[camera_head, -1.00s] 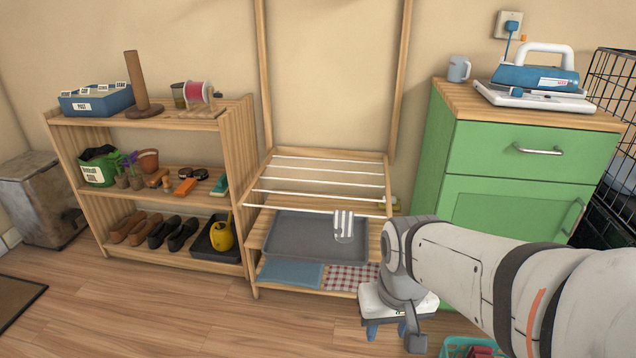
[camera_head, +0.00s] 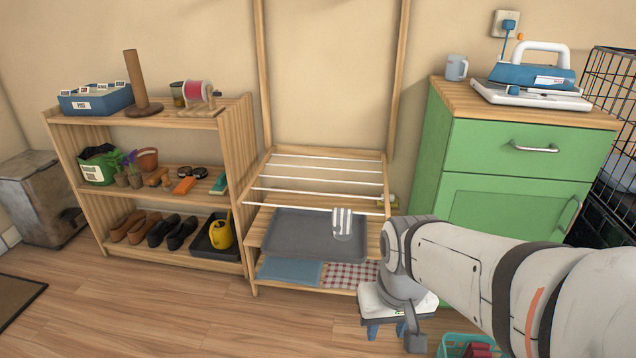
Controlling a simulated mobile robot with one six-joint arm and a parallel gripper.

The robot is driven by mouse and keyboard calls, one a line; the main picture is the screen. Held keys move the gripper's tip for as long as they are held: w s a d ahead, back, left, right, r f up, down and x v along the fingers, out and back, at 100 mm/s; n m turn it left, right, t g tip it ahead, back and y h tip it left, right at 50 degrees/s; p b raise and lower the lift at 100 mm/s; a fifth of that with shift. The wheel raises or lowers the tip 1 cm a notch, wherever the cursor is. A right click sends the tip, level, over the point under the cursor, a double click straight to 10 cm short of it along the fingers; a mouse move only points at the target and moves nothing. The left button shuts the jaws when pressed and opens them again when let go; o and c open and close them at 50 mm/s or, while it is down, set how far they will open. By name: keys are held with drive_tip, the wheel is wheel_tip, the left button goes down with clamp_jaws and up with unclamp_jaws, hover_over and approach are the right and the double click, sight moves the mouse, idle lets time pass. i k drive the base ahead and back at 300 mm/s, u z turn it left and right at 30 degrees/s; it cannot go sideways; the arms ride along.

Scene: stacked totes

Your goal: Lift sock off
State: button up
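A striped grey-and-white sock (camera_head: 342,223) hangs from the front white rod of the wooden drying rack (camera_head: 256,215), in front of the grey tray (camera_head: 300,240). My arm reaches in from the right. Its grey wrist end (camera_head: 393,248) stands just to the right of the sock in the picture, with a visible gap between them. A dark grey part (camera_head: 414,338) hangs below the wrist. I cannot make out fingertips, nor whether the gripper is open or shut. Nothing is visibly held.
White rods (camera_head: 325,171) span the rack. A blue folded cloth (camera_head: 290,271) and a red checked cloth (camera_head: 350,275) lie below the tray. A green cabinet (camera_head: 505,200) stands right, a loaded shelf (camera_head: 235,150) left. A white stool (camera_head: 375,303) is below my wrist.

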sight(341, 227)
drive_tip(key=z, duration=0.1)
drive_tip(key=k, duration=0.5)
drive_tip(key=u, duration=2)
drive_tip(key=i, duration=1.85)
drive_tip(key=z, duration=3.4)
drive_tip(key=i, duration=0.45)
